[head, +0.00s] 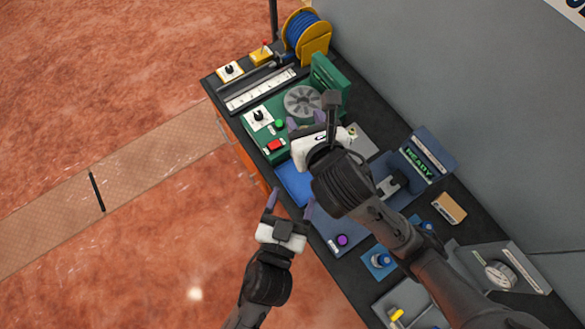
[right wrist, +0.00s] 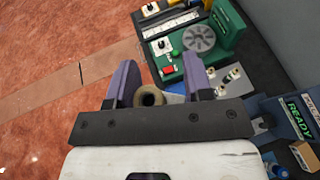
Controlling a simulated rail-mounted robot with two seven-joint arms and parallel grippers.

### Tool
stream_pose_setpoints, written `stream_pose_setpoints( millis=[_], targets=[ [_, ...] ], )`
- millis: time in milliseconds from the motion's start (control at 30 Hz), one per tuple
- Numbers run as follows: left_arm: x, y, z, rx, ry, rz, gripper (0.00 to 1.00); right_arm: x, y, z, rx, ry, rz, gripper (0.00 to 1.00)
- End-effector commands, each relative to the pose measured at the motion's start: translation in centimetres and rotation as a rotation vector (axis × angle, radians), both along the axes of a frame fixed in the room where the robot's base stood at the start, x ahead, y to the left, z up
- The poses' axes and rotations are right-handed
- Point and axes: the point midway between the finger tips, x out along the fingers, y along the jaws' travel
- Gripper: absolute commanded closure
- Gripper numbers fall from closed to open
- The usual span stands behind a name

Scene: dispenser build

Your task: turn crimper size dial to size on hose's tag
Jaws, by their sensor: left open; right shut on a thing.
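The green crimper (head: 262,125) stands on the bench with a grey slotted disc (head: 303,101). Its size dial (head: 258,115) is a black knob on a white plate at its front left; the dial also shows in the right wrist view (right wrist: 163,43). The setting is too small to read. My right gripper (head: 306,121) is beside the crimper, shut on a tan, round, hollow piece, seemingly the hose (right wrist: 150,96), seen end-on between the fingers. No tag is readable. My left gripper (head: 290,203) is open and empty off the bench's front edge, below the crimper.
A second knob plate (head: 230,70), a ruler strip (head: 262,90) and a yellow reel of blue hose (head: 308,35) are at the far end. A blue unit marked READY (head: 427,155) stands right of my right arm. A blue mat (head: 294,183) lies near the crimper.

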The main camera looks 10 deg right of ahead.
Motion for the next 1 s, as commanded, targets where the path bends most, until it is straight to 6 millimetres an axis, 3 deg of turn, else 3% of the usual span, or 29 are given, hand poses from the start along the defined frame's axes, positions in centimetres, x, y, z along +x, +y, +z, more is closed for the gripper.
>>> stream_pose_setpoints(
  millis=[233,700,1000],
  targets=[
    [1.0,-0.7,0.4,-0.071,0.006,-0.014,0.32,0.0,0.0,0.1,0.001,-0.002,0.000,1.00],
    [7.8,-3.7,0.4,-0.071,0.008,-0.012,0.32,0.0,0.0,0.1,0.001,-0.002,0.000,1.00],
    [10.3,-4.9,0.4,-0.071,0.010,-0.012,0.32,0.0,0.0,0.1,0.001,-0.002,0.000,1.00]
  ],
)
